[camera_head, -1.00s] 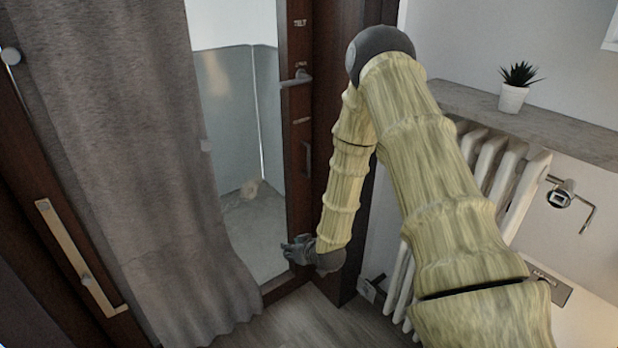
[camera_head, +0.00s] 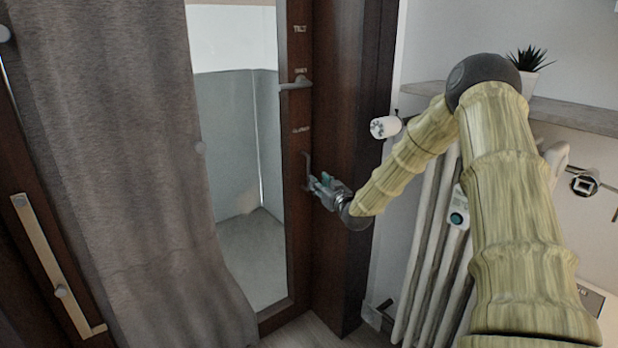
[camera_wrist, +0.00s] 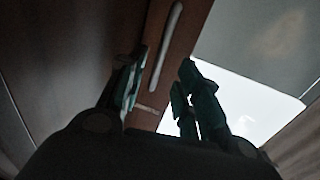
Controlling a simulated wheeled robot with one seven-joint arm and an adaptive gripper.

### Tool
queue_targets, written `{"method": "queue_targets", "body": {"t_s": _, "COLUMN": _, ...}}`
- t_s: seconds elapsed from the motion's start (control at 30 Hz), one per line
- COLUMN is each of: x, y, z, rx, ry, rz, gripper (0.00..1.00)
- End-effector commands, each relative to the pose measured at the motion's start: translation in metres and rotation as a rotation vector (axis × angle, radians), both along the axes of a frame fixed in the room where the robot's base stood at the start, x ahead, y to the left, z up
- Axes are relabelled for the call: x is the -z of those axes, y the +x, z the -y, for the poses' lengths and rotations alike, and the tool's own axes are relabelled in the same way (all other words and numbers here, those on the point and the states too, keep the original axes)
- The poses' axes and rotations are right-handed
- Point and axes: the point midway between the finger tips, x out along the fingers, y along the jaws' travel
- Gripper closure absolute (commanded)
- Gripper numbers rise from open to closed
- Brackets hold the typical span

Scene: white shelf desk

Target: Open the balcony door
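The balcony door (camera_head: 300,235) has a dark wood frame and a glass pane (camera_head: 235,140). It appears shut. A grey lever handle (camera_head: 296,84) sits horizontally on the frame, near the middle of the printed labels. A slim dark vertical pull handle (camera_head: 307,170) is lower on the same frame. My gripper (camera_head: 321,184) is right beside this pull handle, on its right and slightly below. In the wrist view, my gripper (camera_wrist: 162,92) has its fingers apart, and the pull handle (camera_wrist: 166,45) shows between and beyond them. I cannot tell whether they touch it.
A grey curtain (camera_head: 130,160) hangs over the left of the door.

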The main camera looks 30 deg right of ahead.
Motion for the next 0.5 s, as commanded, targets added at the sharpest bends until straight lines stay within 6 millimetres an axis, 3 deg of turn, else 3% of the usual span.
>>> {"method": "queue_targets", "body": {"t_s": 0.3, "x": 0.002, "y": 0.052, "z": 0.006, "rx": 0.000, "ry": -0.001, "rz": 0.000, "gripper": 0.66}}
{"method": "queue_targets", "body": {"t_s": 0.5, "x": 0.002, "y": 0.076, "z": 0.008, "rx": -0.001, "ry": -0.002, "rz": -0.001, "gripper": 0.66}}
